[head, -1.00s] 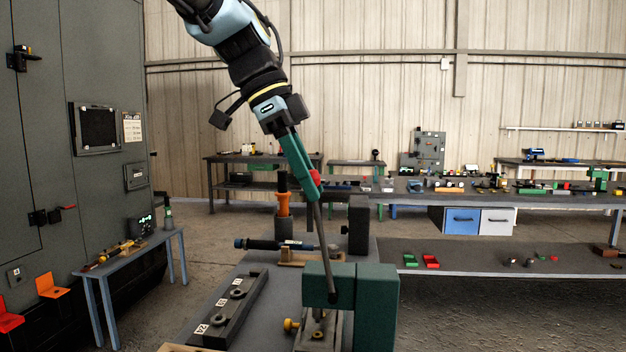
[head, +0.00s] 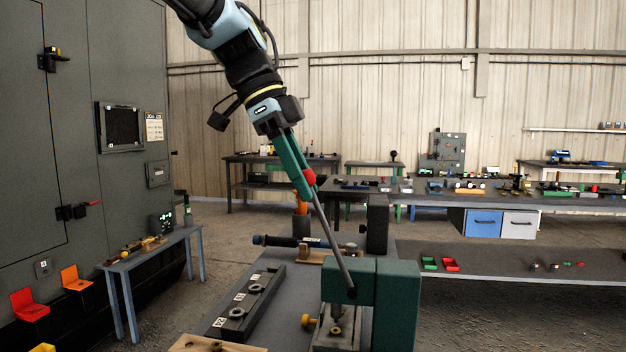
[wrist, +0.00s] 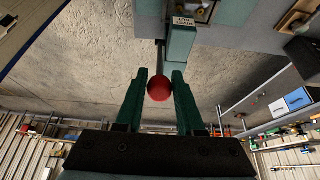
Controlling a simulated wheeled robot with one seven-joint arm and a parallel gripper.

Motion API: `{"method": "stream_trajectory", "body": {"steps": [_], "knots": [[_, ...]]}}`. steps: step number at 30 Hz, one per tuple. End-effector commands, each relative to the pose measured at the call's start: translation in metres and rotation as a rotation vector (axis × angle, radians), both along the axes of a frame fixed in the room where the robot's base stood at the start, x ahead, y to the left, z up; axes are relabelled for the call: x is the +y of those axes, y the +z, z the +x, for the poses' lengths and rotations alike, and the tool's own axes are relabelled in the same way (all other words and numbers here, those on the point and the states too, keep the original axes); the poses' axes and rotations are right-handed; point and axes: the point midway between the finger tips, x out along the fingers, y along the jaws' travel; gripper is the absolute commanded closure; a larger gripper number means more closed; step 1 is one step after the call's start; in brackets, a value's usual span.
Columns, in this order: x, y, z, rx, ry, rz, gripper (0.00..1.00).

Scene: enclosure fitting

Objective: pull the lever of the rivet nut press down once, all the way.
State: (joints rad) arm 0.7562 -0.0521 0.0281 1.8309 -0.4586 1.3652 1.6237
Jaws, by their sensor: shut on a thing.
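The rivet nut press (head: 395,300) is a dark green block frame at the front right of the bench. Its grey lever (head: 330,238) rises from the pivot and leans up and to the left. The lever ends in a red ball knob (head: 309,177). My gripper (head: 304,184) is shut on this knob, its green fingers on either side. In the wrist view the red knob (wrist: 160,88) sits between both fingers, with the press (wrist: 180,45) beyond it. Below the pivot, the press's lower part is partly visible.
A dark rail with rings (head: 250,300) lies left of the press on the bench. Behind it are a dark blue tool (head: 280,241) on a wooden stand and a black block (head: 377,223). A small blue table (head: 150,265) stands at left.

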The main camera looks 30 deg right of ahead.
Motion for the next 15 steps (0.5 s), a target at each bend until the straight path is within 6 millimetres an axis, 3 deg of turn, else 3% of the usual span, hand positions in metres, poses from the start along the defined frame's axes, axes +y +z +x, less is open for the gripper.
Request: {"method": "stream_trajectory", "body": {"steps": [15], "knots": [[0.0069,-0.0055,0.0056,-0.001,0.000,0.003,1.00]]}}
